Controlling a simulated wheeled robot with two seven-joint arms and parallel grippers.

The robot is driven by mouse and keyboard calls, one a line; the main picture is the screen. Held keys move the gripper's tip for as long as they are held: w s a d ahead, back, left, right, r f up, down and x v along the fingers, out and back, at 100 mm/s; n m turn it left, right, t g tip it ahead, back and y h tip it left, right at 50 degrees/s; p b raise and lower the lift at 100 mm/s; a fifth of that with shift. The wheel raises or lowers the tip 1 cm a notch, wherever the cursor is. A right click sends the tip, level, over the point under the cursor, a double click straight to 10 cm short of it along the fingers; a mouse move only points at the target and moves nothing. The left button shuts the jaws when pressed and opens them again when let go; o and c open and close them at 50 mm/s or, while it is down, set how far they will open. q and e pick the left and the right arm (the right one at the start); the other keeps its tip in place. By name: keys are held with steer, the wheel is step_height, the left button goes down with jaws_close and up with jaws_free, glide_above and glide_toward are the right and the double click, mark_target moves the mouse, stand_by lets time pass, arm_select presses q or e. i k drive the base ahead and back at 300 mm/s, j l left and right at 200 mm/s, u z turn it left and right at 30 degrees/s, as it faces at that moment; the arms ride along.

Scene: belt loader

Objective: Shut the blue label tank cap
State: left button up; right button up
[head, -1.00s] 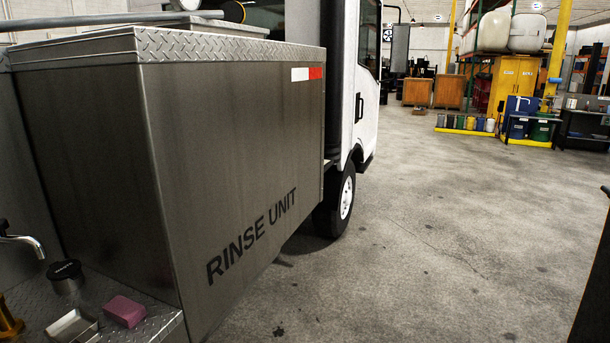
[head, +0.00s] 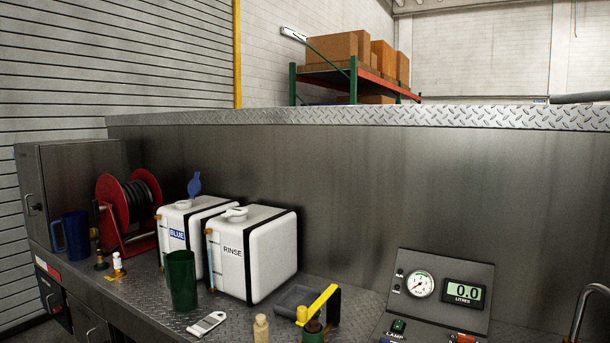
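The white tank with the BLUE label (head: 172,219) stands on the metal deck at centre left in the head view. Its blue cap (head: 194,185) stands upright above the tank's top, so it is open. The lower edge of the cap and the far side of the tank are partly hidden. A white tank labelled RINSE (head: 262,258) stands beside it to the right, with a white cap (head: 236,214) lying flat on top. Neither of my grippers shows in the view.
A green cup (head: 181,280) stands in front of the tanks. A red hose reel (head: 112,210) and a blue jug (head: 76,236) are to the left. A yellow-handled device (head: 322,303) and a gauge panel (head: 440,290) are to the right.

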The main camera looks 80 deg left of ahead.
mark_target(194, 186)
steer(key=u, duration=3.4)
steer(key=z, duration=0.25)
steer(key=i+j+z, duration=0.2)
steer(key=j+z, duration=0.2)
steer(key=j, duration=0.5)
steer(key=j+z, duration=0.35)
steer(key=j, duration=0.6)
steer(key=i, duration=0.05)
